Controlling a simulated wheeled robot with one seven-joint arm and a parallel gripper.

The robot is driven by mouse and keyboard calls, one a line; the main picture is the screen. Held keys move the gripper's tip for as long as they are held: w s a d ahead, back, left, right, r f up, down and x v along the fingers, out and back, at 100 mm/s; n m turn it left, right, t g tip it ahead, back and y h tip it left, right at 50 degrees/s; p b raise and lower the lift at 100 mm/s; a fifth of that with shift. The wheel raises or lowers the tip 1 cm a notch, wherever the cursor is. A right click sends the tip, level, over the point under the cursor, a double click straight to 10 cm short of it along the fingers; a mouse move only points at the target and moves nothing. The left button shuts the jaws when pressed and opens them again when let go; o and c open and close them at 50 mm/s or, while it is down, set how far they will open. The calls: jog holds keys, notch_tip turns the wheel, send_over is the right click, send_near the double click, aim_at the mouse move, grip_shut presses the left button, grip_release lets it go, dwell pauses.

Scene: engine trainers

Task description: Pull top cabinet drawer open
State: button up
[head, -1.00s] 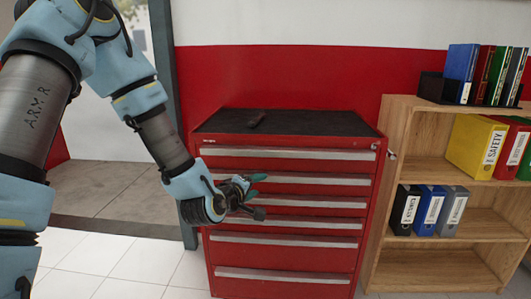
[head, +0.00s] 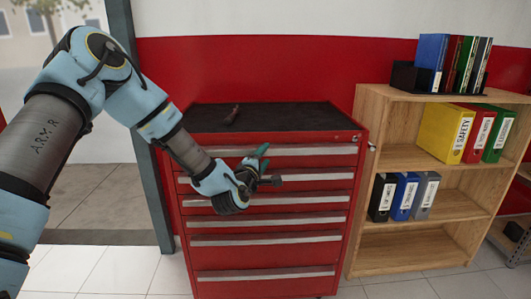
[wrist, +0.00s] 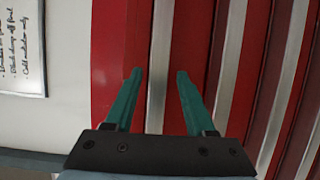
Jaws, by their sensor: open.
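The red tool cabinet (head: 345,215) has several drawers with long silver handles. The top drawer's handle (head: 310,149) runs along its upper front, and the drawer looks closed. My gripper (head: 265,160) is in front of the upper drawers, near the top handle, with its fingers open and empty. In the wrist view, the green fingers (wrist: 159,76) point at the cabinet front. A silver handle strip (wrist: 160,50), which looks like the top one, lies in line with the gap between them. I cannot tell how far the fingertips are from it.
A wooden shelf (head: 410,158) with binders stands close on the cabinet's right. A dark post (head: 147,150) and doorway are on the left. White tiled floor (head: 115,270) is clear in front.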

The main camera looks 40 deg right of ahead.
jog(key=shift+w+d, duration=0.25)
jog(key=shift+d, duration=0.3)
jog(key=c, duration=0.9)
jog(key=shift+f, duration=0.1)
grip_shut()
jog(key=shift+a+f, duration=0.15)
